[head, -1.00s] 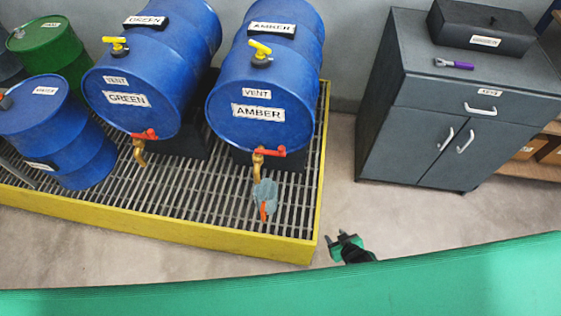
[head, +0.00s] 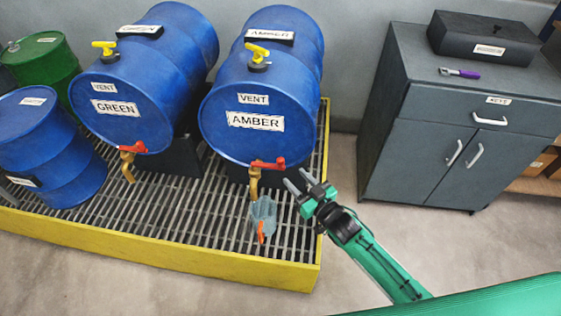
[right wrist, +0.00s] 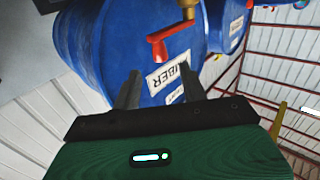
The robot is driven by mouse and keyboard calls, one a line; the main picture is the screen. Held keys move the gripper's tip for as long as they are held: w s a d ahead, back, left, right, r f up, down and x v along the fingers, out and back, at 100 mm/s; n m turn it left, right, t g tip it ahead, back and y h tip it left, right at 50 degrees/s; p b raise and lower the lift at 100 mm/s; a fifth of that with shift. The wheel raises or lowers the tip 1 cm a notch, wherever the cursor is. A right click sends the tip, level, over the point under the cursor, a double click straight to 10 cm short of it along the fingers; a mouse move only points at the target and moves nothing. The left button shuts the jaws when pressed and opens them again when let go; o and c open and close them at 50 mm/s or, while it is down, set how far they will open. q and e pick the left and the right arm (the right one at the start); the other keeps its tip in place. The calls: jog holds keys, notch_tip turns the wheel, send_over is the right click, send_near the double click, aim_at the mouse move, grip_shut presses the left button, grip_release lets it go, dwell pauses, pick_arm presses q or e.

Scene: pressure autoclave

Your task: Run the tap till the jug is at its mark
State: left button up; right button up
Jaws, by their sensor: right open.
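The AMBER drum (head: 262,85) lies on its side, its labelled end facing me. Its brass tap (head: 254,183) has a red lever (head: 267,165) pointing right; the lever also shows in the right wrist view (right wrist: 163,45). A clear bluish jug (head: 263,214) with an orange part hangs or stands below the tap; I cannot tell which. Its mark and level are too small to read. My right gripper (head: 305,187) is open and empty, just right of the lever and apart from it. In the right wrist view its fingers (right wrist: 130,92) point toward the drum. My left gripper is not in view.
The GREEN drum (head: 120,105) lies to the left with its own red-levered tap (head: 132,148). A yellow-rimmed grated pallet (head: 170,256) is under the drums. Floor between is clear.

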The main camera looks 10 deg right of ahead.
aim_at(283, 164)
jog(key=x, duration=0.9)
jog(key=shift+d, duration=0.1)
grip_shut()
